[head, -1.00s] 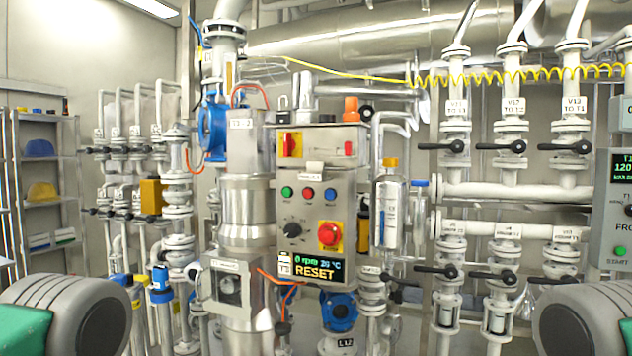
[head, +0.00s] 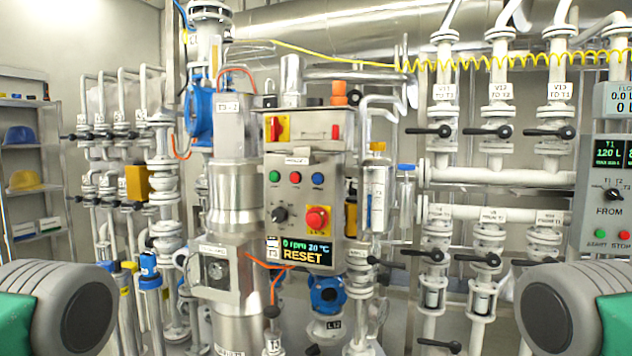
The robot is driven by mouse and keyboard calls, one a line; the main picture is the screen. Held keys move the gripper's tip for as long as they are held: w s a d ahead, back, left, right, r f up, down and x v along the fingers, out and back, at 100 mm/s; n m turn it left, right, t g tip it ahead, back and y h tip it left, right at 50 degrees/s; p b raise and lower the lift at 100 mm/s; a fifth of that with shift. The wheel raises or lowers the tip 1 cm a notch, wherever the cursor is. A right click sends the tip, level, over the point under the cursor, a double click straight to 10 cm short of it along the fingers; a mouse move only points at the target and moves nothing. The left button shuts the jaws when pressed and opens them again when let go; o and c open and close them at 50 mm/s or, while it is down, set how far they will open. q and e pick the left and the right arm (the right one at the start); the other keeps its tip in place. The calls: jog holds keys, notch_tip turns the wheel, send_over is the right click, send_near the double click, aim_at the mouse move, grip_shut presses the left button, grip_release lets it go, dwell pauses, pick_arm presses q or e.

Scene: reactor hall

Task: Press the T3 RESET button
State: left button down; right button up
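A grey control box (head: 338,212) hangs in the middle of the head view, beside a steel vessel (head: 236,185). Its face has a green button (head: 274,176), a red button (head: 295,177) and a blue button (head: 317,178) in a row. Their small labels are too small to read. Below are a black knob (head: 280,214) and a red mushroom button (head: 317,218) on a yellow plate. The display (head: 300,251) reads "0 rpm 20 °C" and "RESET"; a small tag beside it seems to read T3. Neither gripper is in view.
A red and yellow switch (head: 276,128) is on the upper box. Valves with black levers (head: 493,131) fill the right side. Another panel (head: 608,200) stands at the right edge. Shelves (head: 30,150) with helmets are at the left. Orange cables (head: 275,262) hang below the box.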

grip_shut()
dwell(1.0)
